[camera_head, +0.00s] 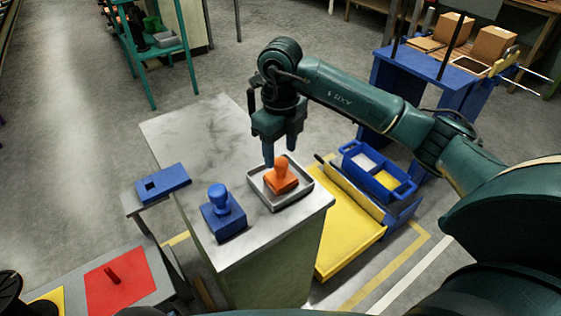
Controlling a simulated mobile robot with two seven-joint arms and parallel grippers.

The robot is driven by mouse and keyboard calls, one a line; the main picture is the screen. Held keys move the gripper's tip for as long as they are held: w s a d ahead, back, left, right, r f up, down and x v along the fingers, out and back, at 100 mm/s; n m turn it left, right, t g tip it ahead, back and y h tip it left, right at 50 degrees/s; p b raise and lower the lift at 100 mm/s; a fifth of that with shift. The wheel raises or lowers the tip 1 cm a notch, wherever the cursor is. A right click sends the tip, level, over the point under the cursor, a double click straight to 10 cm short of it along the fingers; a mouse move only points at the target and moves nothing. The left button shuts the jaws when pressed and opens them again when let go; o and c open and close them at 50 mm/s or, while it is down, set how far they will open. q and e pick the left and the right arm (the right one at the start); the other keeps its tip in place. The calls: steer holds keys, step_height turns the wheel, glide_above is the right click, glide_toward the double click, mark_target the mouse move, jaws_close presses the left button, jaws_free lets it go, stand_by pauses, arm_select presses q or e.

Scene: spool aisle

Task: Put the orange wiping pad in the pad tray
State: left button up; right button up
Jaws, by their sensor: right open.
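The orange wiping pad (281,180), a block with a rounded knob on top, sits inside the shallow grey pad tray (290,202) on the light worktop. The tray's rim shows around it. My right gripper (281,153) is above the pad, pointing down with its fingers apart. One fingertip is close to the pad's knob in the picture; I cannot tell whether it touches. The pad is not held between the fingers. My left gripper is not in view.
A blue knobbed block (224,214) stands left of the tray on the worktop (190,132). A blue box with a dark slot (163,184) is further left. A blue bin (379,171) and yellow panel (347,227) are right, below. The worktop's back is clear.

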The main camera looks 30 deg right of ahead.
mark_target(281, 160)
step_height(281, 160, up, 7)
steer(key=shift+f, duration=0.15)
stand_by(0.5)
